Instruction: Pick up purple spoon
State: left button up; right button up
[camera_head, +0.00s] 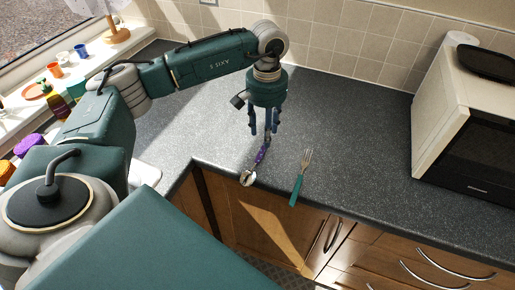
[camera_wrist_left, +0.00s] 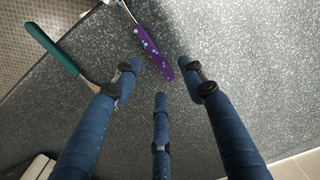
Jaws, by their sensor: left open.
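The purple spoon (camera_head: 262,155) lies on the dark countertop near its front corner, its metal bowl toward the edge. In the left wrist view its purple handle with pale dots (camera_wrist_left: 147,42) shows beyond the fingertips. My left gripper (camera_head: 264,132) points down above the handle end of the spoon. Its blue fingers are spread open in the left wrist view (camera_wrist_left: 162,92), with nothing between them. The spoon's handle end lies just ahead of the gap between the fingers; the height above the counter is hard to tell. My right gripper is not in view.
A fork with a green handle (camera_head: 297,187) lies right of the spoon near the counter's front edge. A microwave (camera_head: 458,125) stands at the right. Cups and small items line the windowsill at the left. The counter (camera_head: 350,130) between fork and microwave is clear.

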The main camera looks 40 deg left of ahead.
aim_at(257, 161)
pick_arm(q)
jog(key=f, duration=0.1)
jog(key=f+p, duration=0.2)
jog(key=shift+s+d+f, duration=0.15)
jog(key=shift+d+f, duration=0.1)
jog(key=shift+f, duration=0.6)
grip_shut()
